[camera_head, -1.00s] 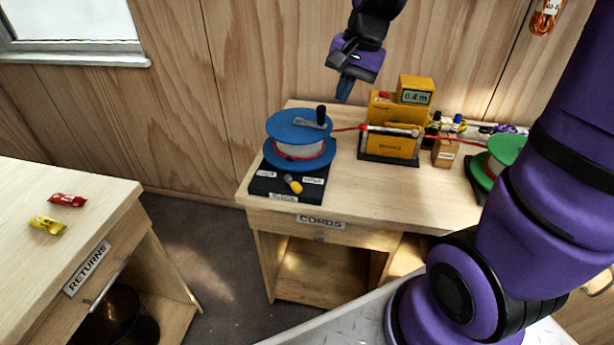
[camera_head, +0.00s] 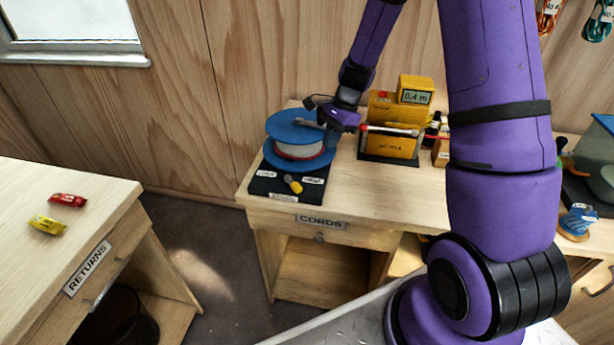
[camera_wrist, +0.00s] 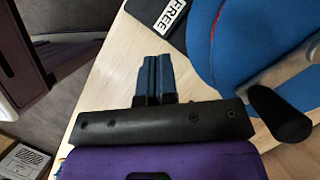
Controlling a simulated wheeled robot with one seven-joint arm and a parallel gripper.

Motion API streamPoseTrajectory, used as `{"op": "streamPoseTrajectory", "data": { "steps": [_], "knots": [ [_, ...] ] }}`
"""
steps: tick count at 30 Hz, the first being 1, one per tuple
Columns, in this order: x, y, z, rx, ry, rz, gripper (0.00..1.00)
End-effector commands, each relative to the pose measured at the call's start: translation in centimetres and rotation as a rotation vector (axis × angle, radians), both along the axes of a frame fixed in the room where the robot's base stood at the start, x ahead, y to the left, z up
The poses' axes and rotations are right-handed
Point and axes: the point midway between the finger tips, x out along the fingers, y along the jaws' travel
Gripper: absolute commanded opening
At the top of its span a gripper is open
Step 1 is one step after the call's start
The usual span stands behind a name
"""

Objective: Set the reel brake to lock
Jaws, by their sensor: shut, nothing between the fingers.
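The reel (camera_head: 285,122) has blue flanges and pale cord with a red strand, and stands on a black base (camera_head: 290,193) on the cords table. A small yellow brake lever (camera_head: 293,183) sits on the base's front, between white labels too small to read in the head view. In the wrist view, one label on the base reads FREE (camera_wrist: 171,16); the lever is not visible there. My gripper (camera_head: 332,138) is beside the reel's right edge. In the wrist view, its blue fingers (camera_wrist: 157,75) are shut and empty, left of the blue flange (camera_wrist: 240,50) and the black crank knob (camera_wrist: 279,114).
The returns table (camera_head: 100,200) at left holds red and yellow wrappers. The cords table's front right is clear.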

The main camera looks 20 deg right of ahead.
Motion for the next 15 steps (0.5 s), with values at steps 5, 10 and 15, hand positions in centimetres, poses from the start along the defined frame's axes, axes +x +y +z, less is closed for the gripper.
{"op": "streamPoseTrajectory", "data": {
  "steps": [5, 10, 15],
  "knots": [
    [0.11, -0.10, -0.53, 0.003, 0.009, -0.014, 0.00],
    [0.10, -0.09, -0.49, 0.003, 0.009, -0.014, 0.00],
    [0.07, 0.02, -0.77, 0.003, 0.009, -0.013, 0.00]
  ]
}}
